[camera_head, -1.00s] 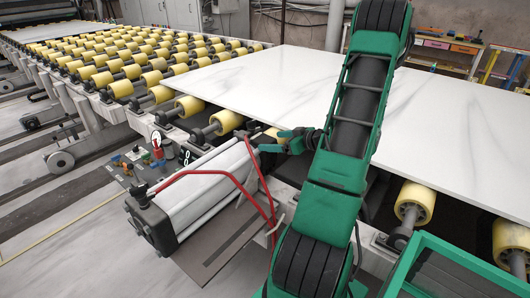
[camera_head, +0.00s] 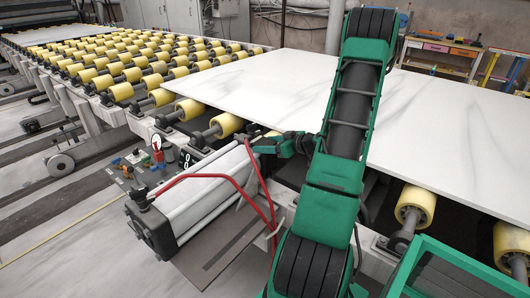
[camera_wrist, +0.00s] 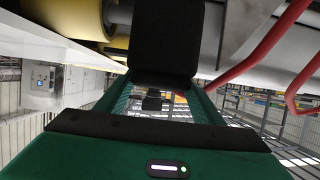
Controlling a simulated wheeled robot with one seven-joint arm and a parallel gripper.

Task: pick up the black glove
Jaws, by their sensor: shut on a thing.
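My gripper (camera_head: 260,145) is green with a dark wrist and is low by the near edge of the roller table, just behind the top end of the grey machine housing. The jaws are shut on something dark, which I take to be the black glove. I cannot tell the glove's outline apart from the black finger parts, and much of it is hidden.
A white stone slab (camera_head: 280,85) lies on the roller table, behind and right of my gripper. Yellow rollers (camera_head: 225,124) are close beside the gripper. Red hoses (camera_head: 205,176) arch over the grey housing (camera_head: 195,205) in front. A small control panel (camera_head: 140,165) stands to the left.

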